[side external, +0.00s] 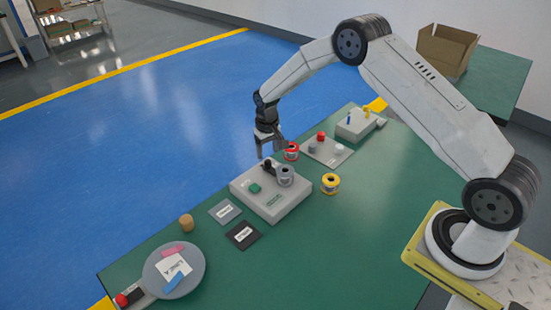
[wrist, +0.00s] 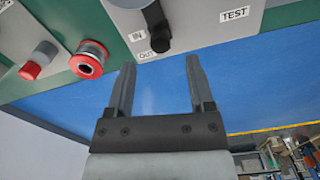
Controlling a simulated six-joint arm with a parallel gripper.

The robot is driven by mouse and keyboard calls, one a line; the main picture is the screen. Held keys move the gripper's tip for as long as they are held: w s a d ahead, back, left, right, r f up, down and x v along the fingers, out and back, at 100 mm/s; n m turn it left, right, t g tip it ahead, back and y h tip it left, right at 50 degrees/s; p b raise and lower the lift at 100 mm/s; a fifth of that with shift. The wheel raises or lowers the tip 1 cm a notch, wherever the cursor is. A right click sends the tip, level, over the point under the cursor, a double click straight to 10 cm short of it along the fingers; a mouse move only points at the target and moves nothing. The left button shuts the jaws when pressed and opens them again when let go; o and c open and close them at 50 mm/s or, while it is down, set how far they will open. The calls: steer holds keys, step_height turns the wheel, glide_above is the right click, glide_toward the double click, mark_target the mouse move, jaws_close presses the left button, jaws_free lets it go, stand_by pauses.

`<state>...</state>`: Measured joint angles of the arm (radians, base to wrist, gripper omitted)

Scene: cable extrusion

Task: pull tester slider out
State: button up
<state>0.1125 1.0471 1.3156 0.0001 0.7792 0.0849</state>
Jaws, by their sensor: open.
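The tester (side external: 262,208) is a light grey box on the green table. Its black slider (side external: 267,164) is on the top near the far edge. In the wrist view the black slider (wrist: 157,28) lies beside the IN and OUT labels, its rounded end close to OUT. A TEST label (wrist: 234,14) is to its right. My gripper (side external: 267,147) is open and empty, pointing down above the tester's far edge. In the wrist view my gripper (wrist: 160,63) has its fingers on either side of the slider's line, with the slider beyond the tips, apart from them.
A red spool (side external: 291,151) is close to my gripper, and a yellow spool (side external: 330,183) is to the right. A grey plate (side external: 327,152) carries knobs. A round tray (side external: 157,271) is at the near left.

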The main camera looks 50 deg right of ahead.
mark_target(268, 161)
steer(key=shift+f, duration=2.5)
jaws_close()
